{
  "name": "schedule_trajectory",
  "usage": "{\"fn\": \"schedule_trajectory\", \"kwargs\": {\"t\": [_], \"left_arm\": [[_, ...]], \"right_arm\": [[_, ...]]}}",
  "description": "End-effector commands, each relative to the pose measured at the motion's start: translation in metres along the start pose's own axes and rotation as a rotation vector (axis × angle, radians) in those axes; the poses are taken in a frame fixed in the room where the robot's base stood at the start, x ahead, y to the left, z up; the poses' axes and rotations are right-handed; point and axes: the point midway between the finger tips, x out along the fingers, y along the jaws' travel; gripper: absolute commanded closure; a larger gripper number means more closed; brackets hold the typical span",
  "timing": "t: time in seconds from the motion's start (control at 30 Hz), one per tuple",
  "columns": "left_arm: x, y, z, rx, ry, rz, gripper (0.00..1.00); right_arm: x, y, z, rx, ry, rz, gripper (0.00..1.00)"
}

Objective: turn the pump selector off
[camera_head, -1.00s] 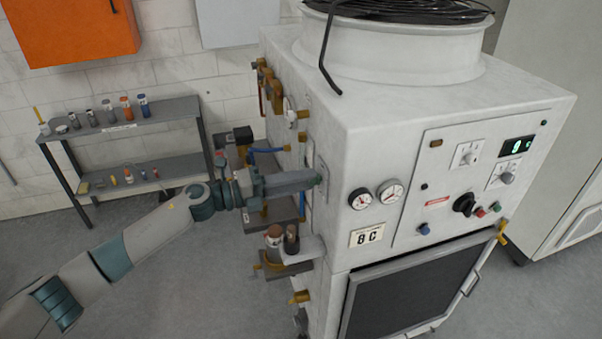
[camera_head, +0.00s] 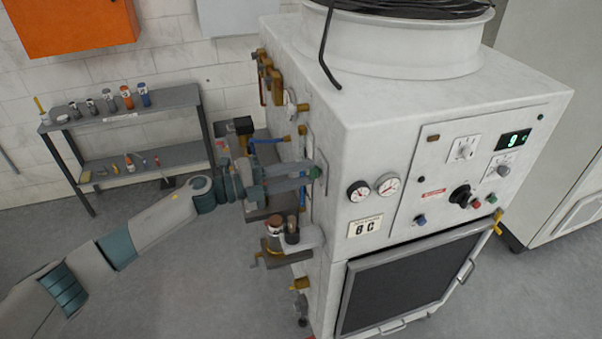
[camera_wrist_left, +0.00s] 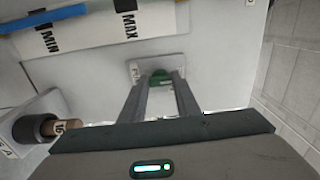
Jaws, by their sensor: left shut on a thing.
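My left gripper (camera_head: 316,173) reaches in from the left against that wall. My right gripper is in neither view.
The machine's front panel carries a black rotary knob (camera_head: 460,194), two gauges (camera_head: 388,185) and a lit display (camera_head: 513,140). Brass fittings (camera_head: 300,283) and a small bottle shelf (camera_head: 283,257) stick out near my left gripper. A grey rack (camera_head: 165,102) stands behind.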

Motion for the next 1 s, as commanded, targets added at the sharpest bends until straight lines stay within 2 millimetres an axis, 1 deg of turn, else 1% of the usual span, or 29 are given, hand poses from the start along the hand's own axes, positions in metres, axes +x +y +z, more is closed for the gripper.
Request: {"fn": "schedule_trajectory", "kwargs": {"t": [0.03, 0.07, 0.1, 0.13, 0.47, 0.63, 0.77, 0.87, 1.0], "left_arm": [[0.0, 0.0, 0.001, -0.002, -0.003, -0.001, 0.94], [0.0, -0.001, 0.001, -0.002, -0.003, -0.001, 0.67], [0.0, 0.0, 0.001, -0.001, -0.003, -0.001, 0.57], [0.0, 0.0, 0.001, -0.001, -0.002, -0.001, 0.53], [-0.001, 0.0, 0.0, 0.0, -0.001, 0.0, 0.53], [-0.009, 0.002, 0.001, 0.0, -0.001, 0.0, 0.53], [-0.022, 0.003, 0.001, 0.0, -0.002, 0.001, 0.53], [-0.037, 0.004, 0.001, 0.0, -0.003, 0.001, 0.53], [-0.064, 0.005, 0.001, 0.002, -0.002, 0.002, 0.53]], "right_arm": [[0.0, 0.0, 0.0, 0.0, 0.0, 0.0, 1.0], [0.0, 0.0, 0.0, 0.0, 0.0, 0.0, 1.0], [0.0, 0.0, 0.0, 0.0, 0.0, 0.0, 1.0], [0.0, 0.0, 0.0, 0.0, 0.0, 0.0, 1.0], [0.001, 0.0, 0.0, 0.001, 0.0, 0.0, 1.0], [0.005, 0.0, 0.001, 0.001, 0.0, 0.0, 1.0], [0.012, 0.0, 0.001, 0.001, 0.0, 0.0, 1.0], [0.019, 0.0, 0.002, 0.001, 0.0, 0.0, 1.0], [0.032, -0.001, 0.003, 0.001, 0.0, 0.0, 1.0]]}}
